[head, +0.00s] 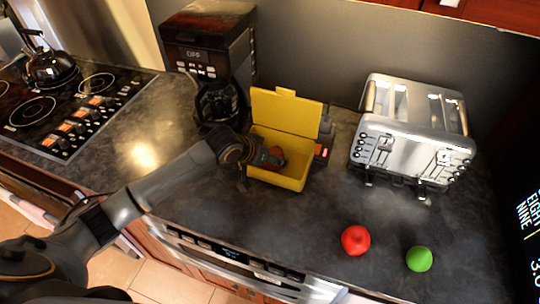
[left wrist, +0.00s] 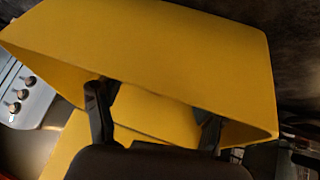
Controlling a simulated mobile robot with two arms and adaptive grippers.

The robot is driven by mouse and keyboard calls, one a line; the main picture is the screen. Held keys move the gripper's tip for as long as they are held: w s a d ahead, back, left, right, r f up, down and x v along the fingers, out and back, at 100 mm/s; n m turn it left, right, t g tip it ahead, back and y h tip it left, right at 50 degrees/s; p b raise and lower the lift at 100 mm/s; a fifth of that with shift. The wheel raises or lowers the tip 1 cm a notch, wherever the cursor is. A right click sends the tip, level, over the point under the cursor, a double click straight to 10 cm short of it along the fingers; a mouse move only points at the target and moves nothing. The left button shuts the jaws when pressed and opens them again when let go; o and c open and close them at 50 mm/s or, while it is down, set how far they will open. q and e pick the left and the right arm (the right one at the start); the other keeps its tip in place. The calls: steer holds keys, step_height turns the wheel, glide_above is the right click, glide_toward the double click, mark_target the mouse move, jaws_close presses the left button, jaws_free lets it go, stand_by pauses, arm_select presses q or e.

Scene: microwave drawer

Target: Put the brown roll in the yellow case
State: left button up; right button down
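The yellow case (head: 295,110) stands on the dark counter with its lid raised at the back. My left gripper (head: 268,160) reaches in over the case's left side. In the left wrist view the two fingers (left wrist: 155,115) are spread apart with only yellow case wall (left wrist: 150,45) seen between them. A small reddish-brown thing, likely the brown roll (head: 278,153), shows inside the case right at the fingertips, partly hidden by the gripper. It cannot be made out in the left wrist view. My right gripper is not in view.
A coffee maker (head: 208,50) stands behind and left of the case, a silver toaster (head: 415,130) to the right. A red apple (head: 355,240) and a green apple (head: 419,259) lie at the front right. A stove with a kettle (head: 48,65) is at left. The front counter middle is clear.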

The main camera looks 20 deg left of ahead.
arm_select(q)
steer(key=shift+w, duration=0.1)
steer(key=shift+r, duration=0.15)
steer(key=b+v, duration=0.1)
steer(key=v, duration=1.1)
steer(key=shift+b, duration=0.35)
